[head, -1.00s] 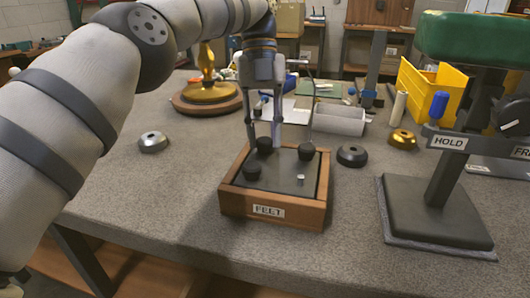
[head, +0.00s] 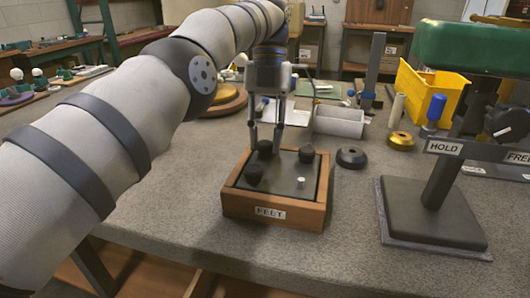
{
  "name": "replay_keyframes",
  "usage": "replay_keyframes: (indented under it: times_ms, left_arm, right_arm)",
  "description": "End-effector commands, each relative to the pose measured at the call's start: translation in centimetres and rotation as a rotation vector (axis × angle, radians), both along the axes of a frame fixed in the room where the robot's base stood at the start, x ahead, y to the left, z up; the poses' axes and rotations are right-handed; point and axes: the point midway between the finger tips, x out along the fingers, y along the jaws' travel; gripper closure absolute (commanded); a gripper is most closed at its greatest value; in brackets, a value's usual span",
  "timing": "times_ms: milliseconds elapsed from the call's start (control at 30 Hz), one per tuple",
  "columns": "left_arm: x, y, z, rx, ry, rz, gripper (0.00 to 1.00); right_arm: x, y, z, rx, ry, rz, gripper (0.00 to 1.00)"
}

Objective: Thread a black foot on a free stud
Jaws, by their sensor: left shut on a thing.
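A wooden box labelled FEET (head: 272,212) stands on the grey table with a dark top plate. Black feet sit on the plate: one at the left front (head: 254,174) and one at the right back (head: 306,154). A bare silver stud (head: 300,183) stands at the plate's right front. My left gripper (head: 265,146) points down over the back left of the plate. Its fingers are shut on a third black foot (head: 265,150), which is at or just above the plate; I cannot tell which. My right gripper is not in view.
A black ring-shaped part (head: 351,157) lies right of the box, and a gold one (head: 401,141) farther right. A stand with a HOLD label (head: 445,148) is at the right. Table in front of the box is clear.

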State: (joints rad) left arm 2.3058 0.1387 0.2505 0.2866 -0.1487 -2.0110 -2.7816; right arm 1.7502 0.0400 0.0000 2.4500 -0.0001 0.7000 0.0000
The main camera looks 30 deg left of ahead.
Motion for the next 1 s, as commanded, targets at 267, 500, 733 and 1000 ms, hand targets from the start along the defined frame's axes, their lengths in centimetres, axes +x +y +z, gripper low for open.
replay_keyframes:
  times_ms: [267, 500, 733, 1000]
  left_arm:
    - [0.0, 0.0, -0.1, 0.000, 0.000, 0.001, 0.60]
    - [0.0, 0.1, 0.4, -0.001, -0.005, 0.031, 0.60]
    - [-0.1, 0.1, 0.6, -0.001, -0.007, 0.132, 0.60]
    - [-0.2, 0.2, 0.6, -0.002, -0.009, 0.280, 0.60]
  right_arm:
    - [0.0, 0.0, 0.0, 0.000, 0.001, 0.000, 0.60]
    - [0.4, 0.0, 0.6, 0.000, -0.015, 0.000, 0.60]
    - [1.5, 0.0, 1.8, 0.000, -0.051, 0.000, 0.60]
    - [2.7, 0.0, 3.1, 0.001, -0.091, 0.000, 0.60]
